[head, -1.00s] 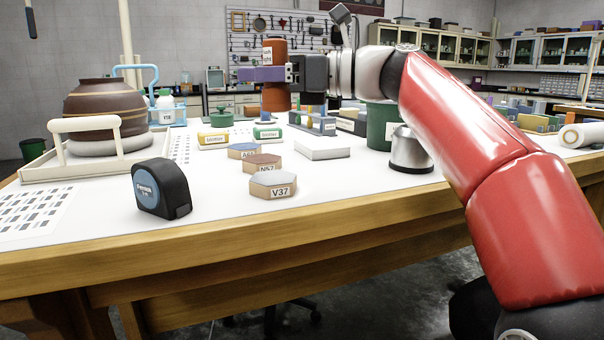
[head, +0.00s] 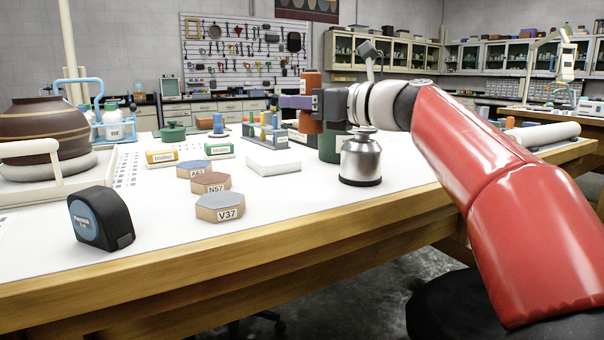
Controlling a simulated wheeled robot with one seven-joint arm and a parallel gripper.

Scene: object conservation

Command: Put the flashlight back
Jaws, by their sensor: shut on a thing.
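My gripper (head: 296,102), with a purple finger in view, is shut on an orange upright cylinder (head: 311,85). The cylinder's shape fits a flashlight, but I cannot tell for sure. The gripper covers its middle; its top and lower part show. It appears held above the far side of the white-topped table (head: 290,205), behind the metal canister. A dark green cylinder (head: 328,147) stands below and to the right of it, partly hidden by the canister.
The metal canister (head: 361,160) stands below my wrist. A rack (head: 270,133), a white block (head: 273,164), hexagonal blocks (head: 220,207), and a tape measure (head: 100,218) stand on the table. A brown pot (head: 45,130) is at left. The front right tabletop is clear.

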